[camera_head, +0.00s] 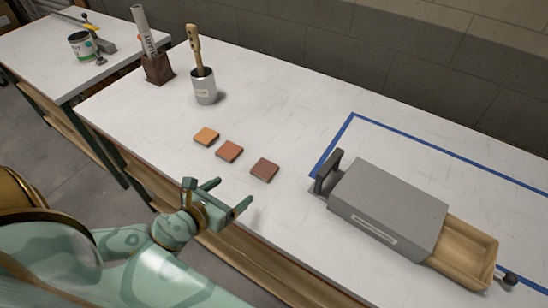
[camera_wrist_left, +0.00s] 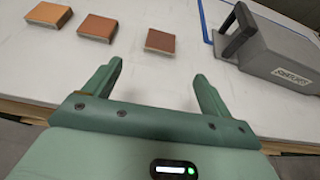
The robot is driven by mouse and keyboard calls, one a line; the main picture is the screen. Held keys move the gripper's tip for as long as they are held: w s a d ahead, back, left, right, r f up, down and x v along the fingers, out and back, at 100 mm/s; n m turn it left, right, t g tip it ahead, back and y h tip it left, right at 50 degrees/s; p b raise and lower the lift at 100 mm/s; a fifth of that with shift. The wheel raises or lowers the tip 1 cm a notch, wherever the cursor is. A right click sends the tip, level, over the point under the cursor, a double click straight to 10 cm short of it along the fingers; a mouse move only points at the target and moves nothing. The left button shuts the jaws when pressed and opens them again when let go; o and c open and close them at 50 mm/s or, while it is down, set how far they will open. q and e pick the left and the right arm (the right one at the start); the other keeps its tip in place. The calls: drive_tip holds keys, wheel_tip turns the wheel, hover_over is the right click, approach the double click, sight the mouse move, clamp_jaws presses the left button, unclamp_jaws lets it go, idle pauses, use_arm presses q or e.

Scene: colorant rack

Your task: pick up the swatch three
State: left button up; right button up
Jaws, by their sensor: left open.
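Three flat square swatches lie in a slanting row on the white table: an orange-tan one (camera_head: 206,136), a red-brown one (camera_head: 229,151) and a darker brown one (camera_head: 264,169) nearest my gripper's side. I see no numbers on them. In the left wrist view the tan (camera_wrist_left: 50,14), middle (camera_wrist_left: 97,27) and darkest (camera_wrist_left: 164,41) swatches lie beyond the fingertips. My left gripper (camera_head: 232,192) is open and empty by the table's front edge, with the darkest swatch ahead of its gap (camera_wrist_left: 158,75). My right gripper is out of view.
A grey box (camera_head: 388,205) with a black handle and a wooden tray (camera_head: 465,250) stands at the right, beside blue tape (camera_head: 335,140). A metal can with a brush (camera_head: 204,88) and a brown holder (camera_head: 157,68) stand at the back left. Table around the swatches is clear.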

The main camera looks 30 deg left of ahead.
use_arm(q)
drive_tip(key=shift+w+d+f, duration=0.1)
drive_tip(key=shift+w+d, duration=0.05)
drive_tip(key=shift+w, duration=1)
drive_tip(key=b, duration=0.2)
approach(268, 164)
drive_tip(key=x, duration=0.2)
drive_tip(key=shift+w+f, duration=0.25)
drive_tip(key=shift+w, duration=0.1)
drive_tip(key=shift+w+f, duration=0.15)
drive_tip(key=shift+w, duration=0.35)
drive_tip(key=b+x, duration=0.1)
drive_tip(key=x, duration=0.3)
drive_tip(key=shift+w+d+f+b, duration=0.1)
drive_tip(key=shift+w+f+b, duration=0.05)
drive_tip(key=shift+w+b, duration=0.15)
drive_tip(key=shift+s, duration=0.1)
drive_tip(key=shift+c, duration=1)
drive_tip(key=c, duration=0.8)
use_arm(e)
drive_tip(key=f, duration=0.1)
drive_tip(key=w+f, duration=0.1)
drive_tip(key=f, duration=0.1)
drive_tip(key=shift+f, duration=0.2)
